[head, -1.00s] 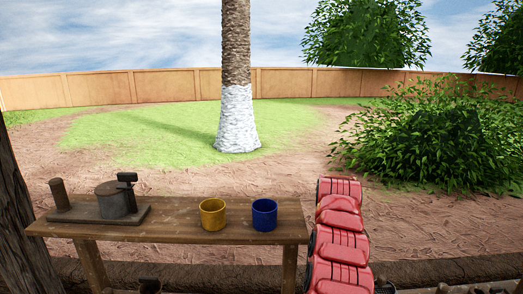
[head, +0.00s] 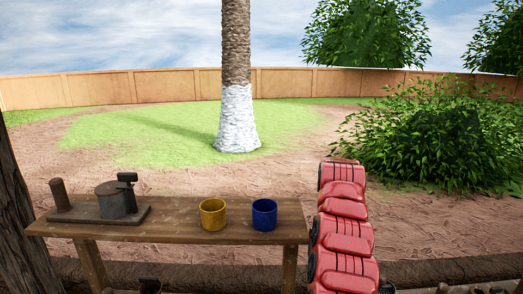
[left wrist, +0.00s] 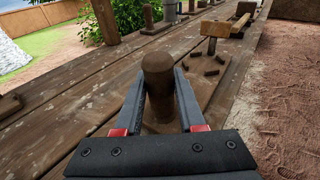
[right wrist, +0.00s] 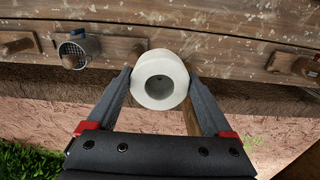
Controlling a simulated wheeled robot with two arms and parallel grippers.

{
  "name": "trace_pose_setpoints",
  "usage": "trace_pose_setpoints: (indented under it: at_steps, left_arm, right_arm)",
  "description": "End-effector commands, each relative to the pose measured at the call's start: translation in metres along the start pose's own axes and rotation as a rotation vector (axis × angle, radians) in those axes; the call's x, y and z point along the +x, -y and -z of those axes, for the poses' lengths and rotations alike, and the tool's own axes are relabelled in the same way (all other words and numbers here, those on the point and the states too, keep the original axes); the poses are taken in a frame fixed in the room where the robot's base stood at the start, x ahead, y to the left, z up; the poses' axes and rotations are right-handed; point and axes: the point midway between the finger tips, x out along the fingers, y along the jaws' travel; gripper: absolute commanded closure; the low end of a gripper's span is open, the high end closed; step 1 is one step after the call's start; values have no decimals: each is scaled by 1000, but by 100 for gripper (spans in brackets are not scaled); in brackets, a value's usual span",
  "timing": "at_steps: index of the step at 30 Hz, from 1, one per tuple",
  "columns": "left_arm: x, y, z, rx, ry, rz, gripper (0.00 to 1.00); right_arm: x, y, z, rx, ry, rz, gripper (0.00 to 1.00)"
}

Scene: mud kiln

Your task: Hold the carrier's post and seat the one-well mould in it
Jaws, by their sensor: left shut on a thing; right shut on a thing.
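In the left wrist view my left gripper (left wrist: 160,75) is shut on the brown upright post (left wrist: 157,62) of the carrier. The carrier's brown base (left wrist: 210,88) lies on a plank bench and bears several short pegs to the right of the post. In the right wrist view my right gripper (right wrist: 160,79) is shut on the pale, round one-well mould (right wrist: 160,62). The mould's single dark well faces the camera. The mould is apart from the carrier's post; its underside is hidden. Neither gripper shows in the head view.
A metal cup with a mesh (right wrist: 77,50) is left of the mould. In the head view a table (head: 170,233) holds a yellow cup (head: 213,214), a blue cup (head: 264,214) and a dark clamp-like device (head: 117,200).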

Motion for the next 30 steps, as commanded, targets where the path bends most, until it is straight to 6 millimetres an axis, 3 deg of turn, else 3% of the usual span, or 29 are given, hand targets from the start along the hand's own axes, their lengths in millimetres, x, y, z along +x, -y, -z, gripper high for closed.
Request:
trace_pose_setpoints:
  at_steps: [1, 6, 19, 30]
  left_arm:
    - [0, 0, 0, 0, 0, 0, 58]
    - [0, 0, 0, 0, 0, 0, 27]
    - [-6, -1, 0, 0, -1, -2, 26]
    - [-60, -2, 0, -1, -1, -9, 26]
  right_arm:
    - [0, 0, 0, 0, -1, 0, 86]
    - [0, 0, 0, 0, -1, 0, 86]
    - [0, 0, 0, -1, -1, 0, 86]
    - [0, 0, 0, -1, -1, 0, 86]
